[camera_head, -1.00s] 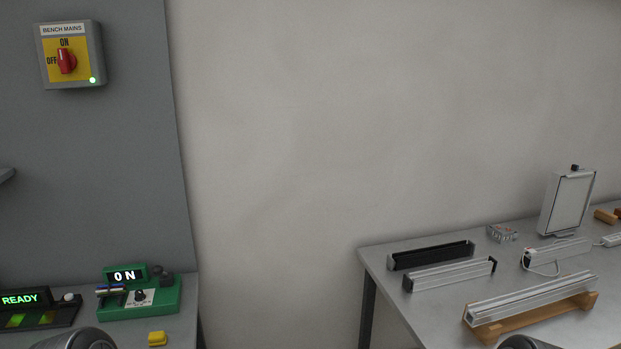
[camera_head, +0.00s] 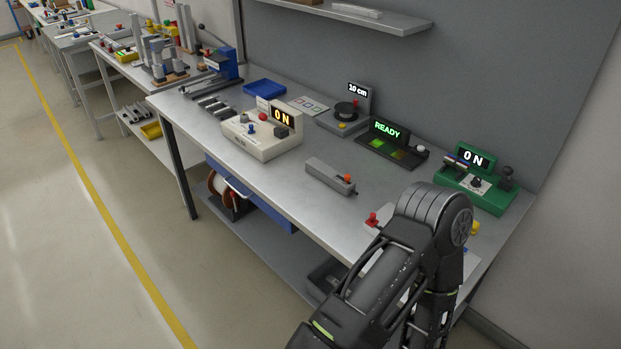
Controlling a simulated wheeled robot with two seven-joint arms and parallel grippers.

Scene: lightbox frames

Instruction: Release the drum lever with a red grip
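One of my arms rises from the bottom, right of the middle, and bends over the bench's right part. No gripper fingers show, and neither gripper is at the drum.
A blue drawer (camera_head: 250,195) hangs beside the drum. The floor left of the bench is clear.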

